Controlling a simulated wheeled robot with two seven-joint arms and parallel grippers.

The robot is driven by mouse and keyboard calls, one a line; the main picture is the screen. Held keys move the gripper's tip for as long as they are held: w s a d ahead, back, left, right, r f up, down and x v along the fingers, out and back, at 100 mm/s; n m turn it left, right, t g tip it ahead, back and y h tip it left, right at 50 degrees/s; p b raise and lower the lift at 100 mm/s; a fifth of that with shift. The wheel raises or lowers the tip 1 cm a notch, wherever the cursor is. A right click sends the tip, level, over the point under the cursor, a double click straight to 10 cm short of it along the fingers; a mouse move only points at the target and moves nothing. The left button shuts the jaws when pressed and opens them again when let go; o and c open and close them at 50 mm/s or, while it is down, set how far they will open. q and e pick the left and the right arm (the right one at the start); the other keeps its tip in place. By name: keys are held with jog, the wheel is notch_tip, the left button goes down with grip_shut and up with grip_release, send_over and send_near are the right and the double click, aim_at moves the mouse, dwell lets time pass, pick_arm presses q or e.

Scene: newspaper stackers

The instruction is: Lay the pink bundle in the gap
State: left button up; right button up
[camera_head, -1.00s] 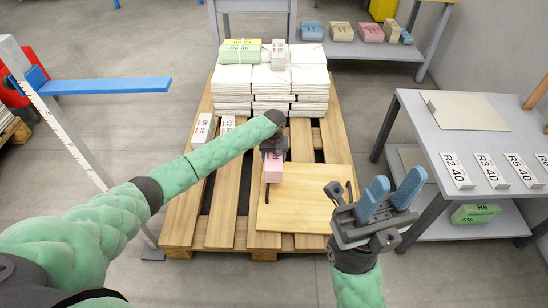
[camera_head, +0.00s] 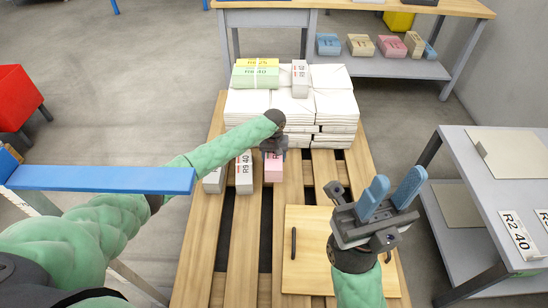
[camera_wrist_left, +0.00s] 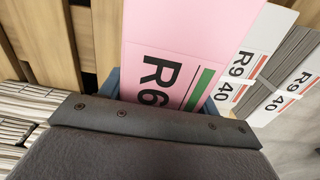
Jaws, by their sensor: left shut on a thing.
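The pink bundle (camera_head: 273,169), marked R6 in the left wrist view (camera_wrist_left: 188,32), is held by my left gripper (camera_head: 273,150). That gripper is shut on its end nearer the white stack. The bundle is low over the pallet (camera_head: 240,268), just right of a grey-white R9 40 bundle (camera_head: 244,172); whether it touches the slats is unclear. A second R9 40 bundle (camera_head: 214,181) lies farther left. The white stack (camera_head: 294,108) stands behind. The gap is not clearly distinguishable. My right gripper (camera_head: 392,190) is open and empty over the pallet's right side.
A wooden board (camera_head: 305,270) with handles lies at the pallet's front right. A blue bar (camera_head: 100,179) crosses at left; a grey table (camera_head: 500,190) stands at right.

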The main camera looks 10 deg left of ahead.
pick_arm(q)
jog(key=shift+r, duration=0.2)
jog(key=shift+r+p, duration=0.2)
jog(key=shift+p, duration=0.95)
jog(key=shift+d+f+b, duration=0.1)
jog(key=shift+f+b, duration=0.25)
jog(key=shift+f, duration=0.3)
jog(key=shift+f+b, duration=0.45)
jog(key=shift+f, duration=3.05)
jog(key=shift+f, duration=0.4)
jog(key=shift+f, duration=0.2)
